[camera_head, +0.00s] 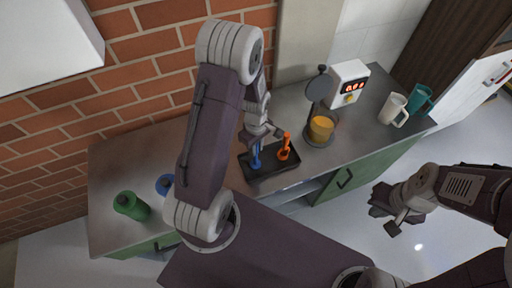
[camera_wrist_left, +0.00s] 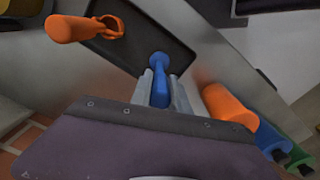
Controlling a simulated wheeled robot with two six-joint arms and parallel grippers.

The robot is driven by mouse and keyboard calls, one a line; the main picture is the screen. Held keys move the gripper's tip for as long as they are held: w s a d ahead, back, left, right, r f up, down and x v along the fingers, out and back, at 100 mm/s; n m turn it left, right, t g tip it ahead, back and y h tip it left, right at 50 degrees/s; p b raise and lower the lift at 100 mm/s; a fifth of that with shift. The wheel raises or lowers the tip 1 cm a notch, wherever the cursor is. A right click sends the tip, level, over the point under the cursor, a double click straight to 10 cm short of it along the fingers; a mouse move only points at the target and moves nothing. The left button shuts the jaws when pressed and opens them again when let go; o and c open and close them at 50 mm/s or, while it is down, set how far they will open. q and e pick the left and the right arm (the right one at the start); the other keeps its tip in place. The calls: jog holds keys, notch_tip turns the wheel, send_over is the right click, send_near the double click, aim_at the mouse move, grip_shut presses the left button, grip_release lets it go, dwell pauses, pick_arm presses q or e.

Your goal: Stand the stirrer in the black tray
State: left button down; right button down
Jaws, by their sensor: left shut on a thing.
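The black tray (camera_head: 282,173) lies on the grey counter, and it also shows in the left wrist view (camera_wrist_left: 183,58). A blue stirrer (camera_head: 255,158) is upright at the tray's left part, with its lower end at or just over the tray floor; I cannot tell if it touches. My left gripper (camera_head: 258,137) is above it and shut on its handle; the fingers flank the blue shaft in the left wrist view (camera_wrist_left: 160,88). An orange tool (camera_head: 286,143) with a ring-like lower part stands in the same tray, apart from the blue one. My right gripper (camera_head: 388,208) is empty and open, away from the counter.
A green bottle (camera_head: 130,206) and a blue one (camera_head: 165,184) stand at the counter's left; an orange bottle (camera_wrist_left: 228,106) shows in the wrist view. A jar of orange liquid (camera_head: 321,128), a white device (camera_head: 348,84) and two mugs (camera_head: 393,108) are to the right.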

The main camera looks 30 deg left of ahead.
pick_arm(q)
jog(key=shift+f, duration=0.2)
jog(key=c, duration=1.3)
grip_release()
jog(key=shift+r, duration=0.1)
jog(key=shift+o, duration=0.2)
notch_tip(320, 180, up, 12)
jog(key=shift+r, duration=0.15)
jog(key=s+d+f+m+t, duration=0.1)
jog(key=s+d+m, duration=0.4)
jog(key=m, duration=0.9)
jog(key=s, duration=0.3)
jog(key=shift+f, duration=0.3)
jog(key=shift+s, duration=0.1)
